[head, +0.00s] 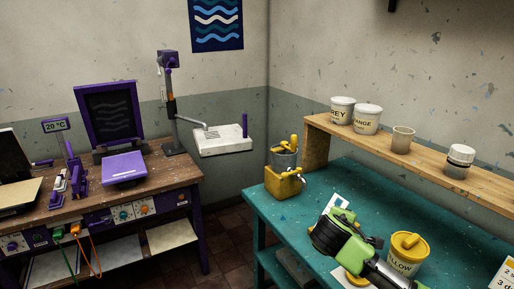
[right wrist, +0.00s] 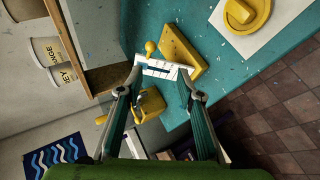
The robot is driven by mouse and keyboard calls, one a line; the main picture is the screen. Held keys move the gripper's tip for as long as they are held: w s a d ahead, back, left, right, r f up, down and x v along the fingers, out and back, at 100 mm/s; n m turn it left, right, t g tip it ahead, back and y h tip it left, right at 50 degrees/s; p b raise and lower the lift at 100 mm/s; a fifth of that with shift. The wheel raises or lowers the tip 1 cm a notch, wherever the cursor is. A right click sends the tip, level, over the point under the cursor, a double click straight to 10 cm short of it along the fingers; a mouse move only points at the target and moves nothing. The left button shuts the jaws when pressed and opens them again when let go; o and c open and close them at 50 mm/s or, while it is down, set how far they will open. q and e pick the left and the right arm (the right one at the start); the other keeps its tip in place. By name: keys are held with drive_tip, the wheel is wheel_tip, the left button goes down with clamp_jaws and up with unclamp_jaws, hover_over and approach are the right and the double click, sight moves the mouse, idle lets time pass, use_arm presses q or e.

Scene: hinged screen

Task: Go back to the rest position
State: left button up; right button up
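My right gripper (head: 329,222), black and green, is over the teal table in the head view. In the right wrist view its two fingers (right wrist: 162,70) are spread apart, with nothing clearly held. Between and beyond their tips, a white card with coloured marks (right wrist: 165,68) shows; I cannot tell its distance from them. A yellow block (right wrist: 182,55) is beside the card. My left gripper is not in either view.
A yellow-labelled tub (head: 408,255) stands close to my right arm. A wooden shelf (head: 430,165) carries several tubs. A bench (head: 165,183) with purple equipment is at left, across an open floor gap.

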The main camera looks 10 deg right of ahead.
drive_tip(key=s+a+f+m+g+y, duration=0.1)
drive_tip(key=s+a+f+y, duration=0.2)
drive_tip(key=s+a+f, duration=0.45)
drive_tip(key=s+a+f+m+g+y, duration=0.1)
drive_tip(key=s+a+f+g+y, duration=0.1)
drive_tip(key=s+a+f, duration=0.5)
drive_tip(key=s+d+f+m+g+y, duration=0.1)
drive_tip(key=s+f+m, duration=0.15)
drive_tip(key=s, duration=0.85)
drive_tip(key=s+d+f+m+g+y, duration=0.1)
drive_tip(key=s+f+m, duration=0.15)
drive_tip(key=s, duration=0.95)
wheel_tip(320, 180, down, 28)
drive_tip(key=s+g+b, duration=0.2)
drive_tip(key=s+b, duration=0.1)
drive_tip(key=s+d+f+g+b, duration=0.1)
drive_tip(key=s+d+f+b, duration=0.1)
drive_tip(key=s+f, duration=1.4)
wheel_tip(320, 180, down, 3)
drive_tip(key=shift+s+d+r, duration=0.15)
drive_tip(key=shift+s+d, duration=0.15)
drive_tip(key=shift+d, duration=0.05)
